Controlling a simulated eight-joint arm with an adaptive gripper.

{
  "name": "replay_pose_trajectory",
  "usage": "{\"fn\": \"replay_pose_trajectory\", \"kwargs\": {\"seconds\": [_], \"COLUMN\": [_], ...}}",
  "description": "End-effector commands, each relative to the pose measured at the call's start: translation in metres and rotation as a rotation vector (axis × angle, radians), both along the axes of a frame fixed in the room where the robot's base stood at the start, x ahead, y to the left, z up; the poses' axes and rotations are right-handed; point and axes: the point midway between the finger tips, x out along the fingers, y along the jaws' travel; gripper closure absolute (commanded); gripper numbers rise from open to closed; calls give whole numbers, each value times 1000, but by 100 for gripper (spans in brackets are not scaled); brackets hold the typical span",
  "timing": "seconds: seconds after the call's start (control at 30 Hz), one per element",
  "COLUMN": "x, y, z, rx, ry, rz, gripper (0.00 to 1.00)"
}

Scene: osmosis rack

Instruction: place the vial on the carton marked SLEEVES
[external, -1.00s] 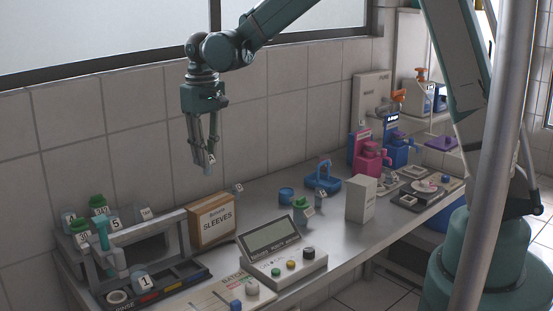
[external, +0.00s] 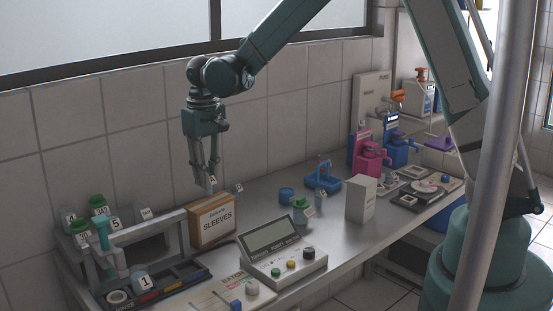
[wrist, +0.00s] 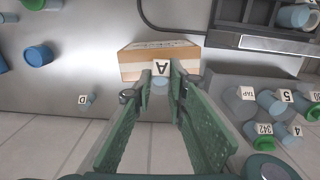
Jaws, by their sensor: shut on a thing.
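My gripper (external: 210,178) points down and is shut on a small vial (external: 211,184) with a white label reading A. In the wrist view the vial (wrist: 160,80) sits between the fingertips, its label facing up in the picture. The carton marked SLEEVES (external: 213,220) is a brown box with a pale printed front, standing against the wall side of the bench. The vial is just above the carton's top; I cannot tell whether they touch. In the wrist view the carton (wrist: 133,65) lies behind the vial.
A grey rack frame (external: 150,232) stands left of the carton, with several green-capped and numbered vials behind it. A control box with a screen (external: 285,258) stands in front. A vial labelled D (wrist: 88,98) is near the carton. A blue cup (external: 286,195) stands to the right.

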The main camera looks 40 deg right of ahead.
Motion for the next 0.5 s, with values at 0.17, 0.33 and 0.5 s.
{"fn": "replay_pose_trajectory", "kwargs": {"seconds": [0.17,0.33,0.5], "x": [0,0,0], "y": [0,0,0], "z": [-15,-18,-18], "rx": [0,0,0], "ry": [0,0,0], "rz": [0,0,0], "gripper": [92,92,92]}}
